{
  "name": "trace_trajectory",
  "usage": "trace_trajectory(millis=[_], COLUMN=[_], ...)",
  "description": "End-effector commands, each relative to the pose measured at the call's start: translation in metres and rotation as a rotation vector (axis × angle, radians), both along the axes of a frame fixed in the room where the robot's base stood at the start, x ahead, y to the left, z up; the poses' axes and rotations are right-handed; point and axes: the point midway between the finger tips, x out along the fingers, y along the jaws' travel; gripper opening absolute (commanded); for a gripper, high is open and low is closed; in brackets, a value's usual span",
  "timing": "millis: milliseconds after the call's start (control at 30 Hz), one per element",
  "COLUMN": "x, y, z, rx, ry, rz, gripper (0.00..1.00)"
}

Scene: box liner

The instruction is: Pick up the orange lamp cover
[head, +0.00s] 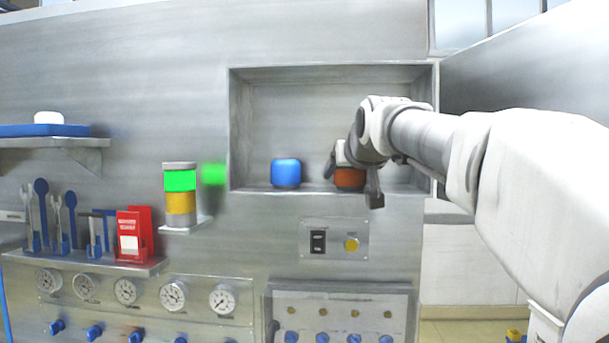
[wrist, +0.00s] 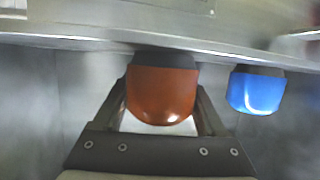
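The orange lamp cover (head: 349,178), rounded with a dark base, sits on the floor of the wall recess. It also shows in the wrist view (wrist: 161,95), between the two fingers. My gripper (head: 353,184) reaches into the recess from the right with one finger on each side of the cover. In the wrist view my gripper (wrist: 162,92) looks open, with the fingers close beside the cover; contact is not clear. The arm and fingers partly hide the cover in the head view.
A blue lamp cover (head: 286,173) stands in the recess left of the orange one, and shows in the wrist view (wrist: 256,92). The recess (head: 300,110) has side walls and a front lip. A green and amber signal light (head: 180,190) stands outside at left.

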Motion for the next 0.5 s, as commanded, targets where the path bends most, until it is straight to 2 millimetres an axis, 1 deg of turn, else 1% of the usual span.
trace_trajectory(millis=[33, 200, 500], x=[-0.0001, -0.0002, -0.0010], y=[0.0000, 0.0000, 0.0002], z=[0.0000, 0.0001, 0.0021], rx=[0.000, 0.000, 0.000], ry=[0.000, 0.000, -0.001], rz=[0.000, 0.000, 0.000], gripper=[0.48, 0.19, 0.18])
